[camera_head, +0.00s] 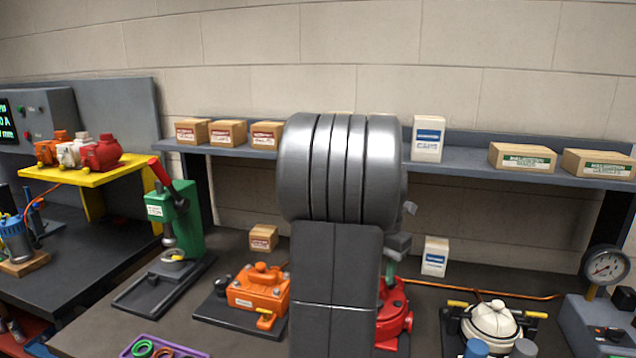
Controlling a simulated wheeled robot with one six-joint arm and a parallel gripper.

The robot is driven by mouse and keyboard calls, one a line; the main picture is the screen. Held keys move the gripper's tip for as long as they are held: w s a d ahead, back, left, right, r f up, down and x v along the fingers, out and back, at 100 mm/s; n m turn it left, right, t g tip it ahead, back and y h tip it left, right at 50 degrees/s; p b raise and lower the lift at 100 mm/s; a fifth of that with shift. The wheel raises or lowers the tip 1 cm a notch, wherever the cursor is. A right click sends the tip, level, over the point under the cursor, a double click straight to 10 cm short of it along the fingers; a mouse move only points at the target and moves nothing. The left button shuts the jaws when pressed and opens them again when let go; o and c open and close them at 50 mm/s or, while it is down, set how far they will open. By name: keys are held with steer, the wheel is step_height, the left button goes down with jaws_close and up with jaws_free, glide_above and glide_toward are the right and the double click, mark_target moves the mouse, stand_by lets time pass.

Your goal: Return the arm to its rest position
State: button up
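My own arm (335,250) stands upright in the middle of the head view, with a large grey rounded joint (340,165) at its top. It blocks the view of the bench and shelf behind it. A small grey part shows past its right edge, and I cannot tell whether it belongs to my gripper. My gripper's fingers are not visible. An orange motor (258,290) is on a dark plate left of the arm. A red motor (396,318) is partly hidden behind the arm. A white round motor (494,322) is at the right.
A shelf (460,160) with several boxes spans the wall. A green press (180,222) with a red lever stands left, beside a yellow stand (80,177) bearing small motors. A pressure gauge (605,265) is at right. A purple tray (150,342) holds rings in front.

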step_height(320, 180, up, 6)
steer(key=f, duration=0.1)
step_height(320, 180, down, 13)
steer(key=shift+f+p, duration=0.1)
steer(key=shift+p, duration=0.35)
steer(key=shift+f+m, duration=0.1)
steer(key=shift+m, duration=0.2)
steer(key=m, duration=0.5)
steer(key=shift+m, duration=0.3)
steer(key=m, duration=1)
steer(key=shift+m, duration=0.4)
steer(key=m, duration=0.4)
steer(key=shift+m, duration=0.4)
steer(key=shift+s, duration=0.1)
